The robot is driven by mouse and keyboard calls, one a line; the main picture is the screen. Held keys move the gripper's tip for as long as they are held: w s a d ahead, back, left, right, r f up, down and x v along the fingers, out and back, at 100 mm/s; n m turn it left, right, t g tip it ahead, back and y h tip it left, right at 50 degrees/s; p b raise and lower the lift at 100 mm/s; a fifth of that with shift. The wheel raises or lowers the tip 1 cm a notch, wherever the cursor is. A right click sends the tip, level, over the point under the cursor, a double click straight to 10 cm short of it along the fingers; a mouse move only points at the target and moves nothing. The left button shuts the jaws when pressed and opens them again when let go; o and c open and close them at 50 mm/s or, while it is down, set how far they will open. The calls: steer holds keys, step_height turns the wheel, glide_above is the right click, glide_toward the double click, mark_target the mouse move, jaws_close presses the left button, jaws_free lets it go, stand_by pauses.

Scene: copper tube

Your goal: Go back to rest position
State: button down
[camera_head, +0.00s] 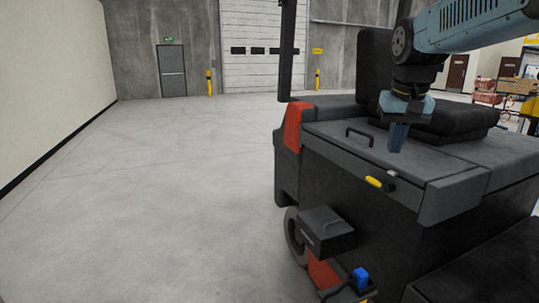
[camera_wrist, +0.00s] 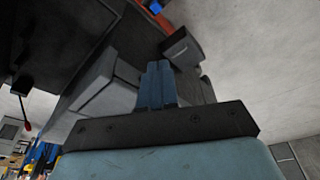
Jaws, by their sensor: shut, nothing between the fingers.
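My gripper (camera_head: 397,137) points down at the upper right in the head view, in front of the black seat of a dark grey vehicle (camera_head: 395,192). Its blue-grey fingers are together with nothing between them. In the wrist view the two shut fingers (camera_wrist: 156,84) stand side by side at the middle, with the vehicle's grey body behind them. From the head view I cannot tell whether the fingertips touch the vehicle's top.
The vehicle has a black handle (camera_head: 360,136), a yellow-and-grey latch (camera_head: 380,183) and a small black box (camera_head: 326,231). Open concrete floor (camera_head: 160,200) lies to the left. A grey door (camera_head: 172,70) and a white shutter door (camera_head: 262,70) are at the back.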

steer(key=s+a+f+n+t, duration=0.1)
steer(key=s+a+f, duration=0.1)
steer(key=s+f, duration=0.2)
steer(key=s+a+f+n+t, duration=0.1)
steer(key=s+f, duration=0.3)
steer(key=s, duration=0.6)
steer(key=shift+a+t+y, duration=0.3)
steer(key=shift+a, duration=0.2)
steer(key=c, duration=1.8)
jaws_free()
steer(key=shift+s, duration=0.1)
